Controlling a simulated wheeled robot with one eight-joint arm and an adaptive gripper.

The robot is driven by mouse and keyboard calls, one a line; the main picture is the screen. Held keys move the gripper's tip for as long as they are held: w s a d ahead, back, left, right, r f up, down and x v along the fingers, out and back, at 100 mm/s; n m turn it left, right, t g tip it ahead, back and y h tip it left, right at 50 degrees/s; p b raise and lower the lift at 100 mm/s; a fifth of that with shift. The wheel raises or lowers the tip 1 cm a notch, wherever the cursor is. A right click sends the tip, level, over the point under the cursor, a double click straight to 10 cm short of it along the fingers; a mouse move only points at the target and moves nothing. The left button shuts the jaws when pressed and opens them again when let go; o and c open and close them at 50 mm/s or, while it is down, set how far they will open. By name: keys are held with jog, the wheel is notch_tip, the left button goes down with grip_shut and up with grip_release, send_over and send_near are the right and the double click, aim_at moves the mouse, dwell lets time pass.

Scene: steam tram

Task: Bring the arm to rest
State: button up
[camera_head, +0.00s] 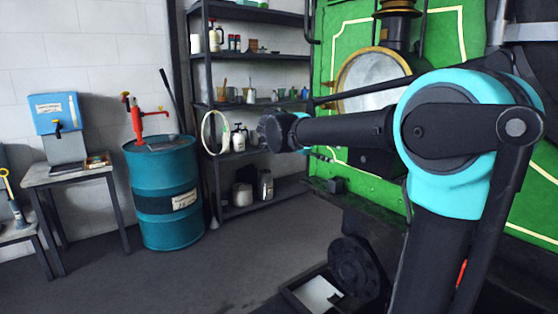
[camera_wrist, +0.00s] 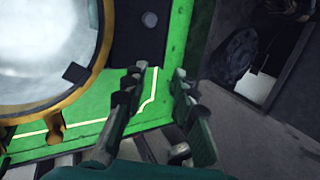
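My arm reaches leftward across the head view from its large turquoise joint to a dark wrist end (camera_head: 278,132), held in the air in front of the green tram front. In the wrist view my gripper (camera_wrist: 158,76) has its two dark fingers apart with nothing between them. Beyond the fingers is the green tram panel (camera_wrist: 181,45) with its cream line. In the head view the fingers cannot be made out.
The tram's green body (camera_head: 343,45) carries a round brass-rimmed disc (camera_head: 365,75). A shelf rack (camera_head: 265,54) with cans and bottles stands behind my wrist. A blue drum (camera_head: 162,200) with a red pump and a small table (camera_head: 65,177) stand left. Floor at front left is clear.

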jog(key=s+d+f+m+g+y, duration=0.1)
jog(key=s+d+f, duration=0.15)
jog(key=f, duration=0.25)
jog(key=s+d+f+y, duration=0.1)
jog(key=s+d+f, duration=0.15)
jog(key=f, duration=0.35)
jog(key=s+a+f+m+y, duration=0.1)
jog(key=s+f+y, duration=0.2)
jog(key=s+f, duration=0.4)
jog(key=s+f+m+g+y, duration=0.1)
jog(key=s+f+m+y, duration=0.1)
jog(key=s+f, duration=0.6)
jog(key=s+a+f+m+y, duration=0.1)
jog(key=s+f+y, duration=0.2)
jog(key=s+f, duration=0.5)
jog(key=shift+a+f+m+y, duration=0.3)
jog(key=shift+f, duration=0.3)
